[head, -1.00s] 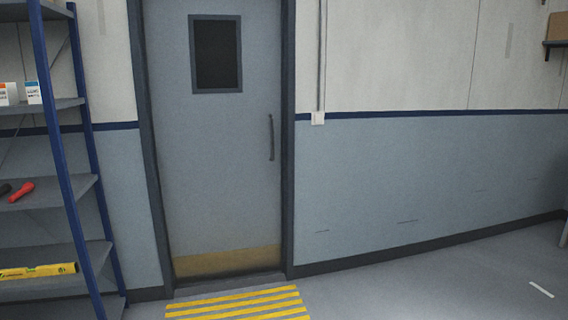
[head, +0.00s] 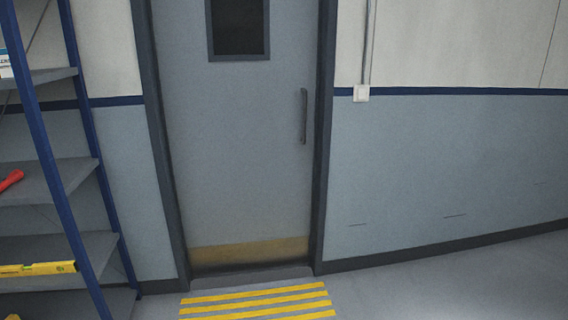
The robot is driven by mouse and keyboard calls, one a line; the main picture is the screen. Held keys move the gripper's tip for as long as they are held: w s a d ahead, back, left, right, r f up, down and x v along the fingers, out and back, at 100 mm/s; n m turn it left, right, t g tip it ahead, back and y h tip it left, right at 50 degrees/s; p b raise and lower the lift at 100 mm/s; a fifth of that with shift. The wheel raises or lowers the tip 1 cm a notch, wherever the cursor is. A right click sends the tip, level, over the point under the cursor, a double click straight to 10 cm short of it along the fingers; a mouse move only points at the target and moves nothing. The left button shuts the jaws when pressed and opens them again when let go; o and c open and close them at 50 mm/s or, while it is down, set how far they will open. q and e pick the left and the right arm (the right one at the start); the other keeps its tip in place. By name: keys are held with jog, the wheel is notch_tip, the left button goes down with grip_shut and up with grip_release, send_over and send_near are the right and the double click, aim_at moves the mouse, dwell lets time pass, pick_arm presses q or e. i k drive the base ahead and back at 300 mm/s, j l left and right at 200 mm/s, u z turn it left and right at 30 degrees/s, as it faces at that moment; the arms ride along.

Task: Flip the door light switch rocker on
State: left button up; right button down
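The light switch (head: 361,94) is a small white box on the wall, just right of the door frame, at the height of the dark blue stripe. A thin conduit runs up from it. It is too small in the head view to tell which way its rocker is tipped. The grey door (head: 235,150) beside it is shut and has a dark window and a vertical handle (head: 304,117). Neither of my grippers is in view.
A blue-framed shelf unit (head: 72,150) stands at the left, with a yellow level (head: 38,268) and a red-handled tool (head: 11,180) on it. Yellow stripes (head: 258,299) mark the floor before the door. The floor at the right is clear.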

aim_at(361, 91)
jog(key=i, duration=3.6)
jog(key=z, duration=0.55)
